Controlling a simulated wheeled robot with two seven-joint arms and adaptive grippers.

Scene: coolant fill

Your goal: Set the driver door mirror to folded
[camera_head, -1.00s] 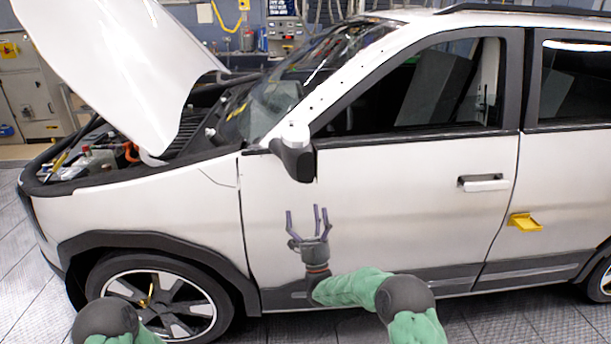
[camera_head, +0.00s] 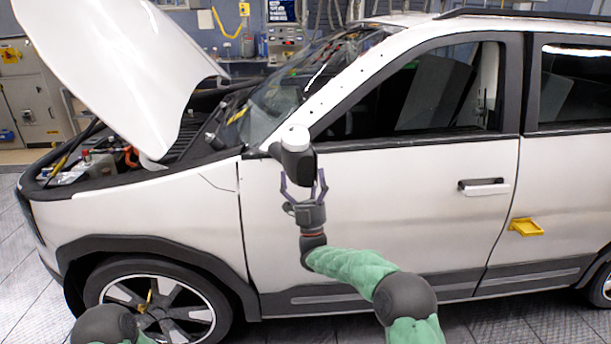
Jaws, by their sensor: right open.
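The driver door mirror (camera_head: 296,158) has a white cap on top and a dark housing. It stands out from the white car's front door near the base of the windshield pillar. My right gripper (camera_head: 304,184) is open, its fingers pointing up, just below the mirror. Its fingertips reach either side of the housing's lower part in the picture; I cannot tell whether they touch it. My left arm shows only as a dark joint and green sleeve at the bottom left; its gripper is out of view.
The white car (camera_head: 410,200) fills most of the view, with its hood (camera_head: 120,70) raised at the left. A door handle (camera_head: 484,187) and a yellow bracket (camera_head: 526,227) are on the car's side at the right. Cabinets (camera_head: 30,95) stand behind.

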